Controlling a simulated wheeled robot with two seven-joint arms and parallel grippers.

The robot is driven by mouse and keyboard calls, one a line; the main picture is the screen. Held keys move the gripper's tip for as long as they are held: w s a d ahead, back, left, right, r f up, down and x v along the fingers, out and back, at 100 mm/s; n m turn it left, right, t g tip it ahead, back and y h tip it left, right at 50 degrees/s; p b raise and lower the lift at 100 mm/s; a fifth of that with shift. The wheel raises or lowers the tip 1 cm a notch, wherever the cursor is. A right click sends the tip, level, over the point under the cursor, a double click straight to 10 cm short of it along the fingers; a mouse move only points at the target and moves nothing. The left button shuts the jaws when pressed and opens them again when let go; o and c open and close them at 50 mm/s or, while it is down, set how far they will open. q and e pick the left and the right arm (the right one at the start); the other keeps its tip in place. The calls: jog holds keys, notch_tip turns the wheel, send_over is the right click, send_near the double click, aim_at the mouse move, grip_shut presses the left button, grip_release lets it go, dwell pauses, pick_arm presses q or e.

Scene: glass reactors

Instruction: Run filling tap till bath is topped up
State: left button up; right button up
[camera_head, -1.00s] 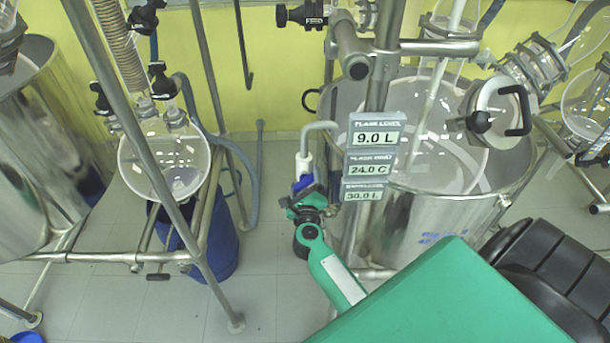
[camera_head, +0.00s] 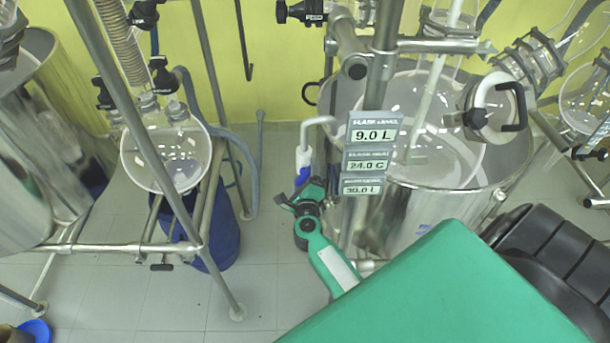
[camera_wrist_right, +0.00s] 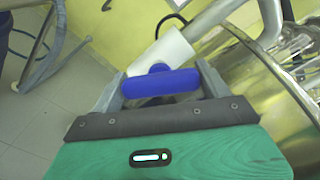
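The filling tap (camera_head: 304,160) has a white body and a blue handle (camera_head: 302,176) below a bent grey pipe. It also shows in the right wrist view, with the blue handle (camera_wrist_right: 160,83) lying across. My right gripper (camera_head: 303,190) reaches it from below; in the wrist view its fingers (camera_wrist_right: 160,88) meet both ends of the handle. The bath (camera_head: 420,215) is a large steel vessel to the right, with a glass flask inside. Readout signs in front show flask level 9.0 L (camera_head: 375,135), 24.0 C, and a lowest value (camera_head: 362,187) too blurred to read surely. My left gripper is out of view.
Steel frame posts (camera_head: 375,95) stand close to the tap. A round glass flask (camera_head: 165,160) hangs in a frame at left above a blue drum (camera_head: 225,235). Another steel vessel (camera_head: 35,190) is at far left. The tiled floor between is clear.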

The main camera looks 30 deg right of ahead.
jog(key=o, duration=0.4)
jog(key=shift+c, duration=0.2)
jog(key=shift+a, duration=0.1)
jog(key=b+v, duration=0.4)
jog(key=v, duration=0.9)
jog(key=shift+s+a+b, duration=0.2)
jog(key=shift+s+b, duration=0.1)
jog(key=shift+b, duration=0.05)
jog(key=shift+f, duration=0.1)
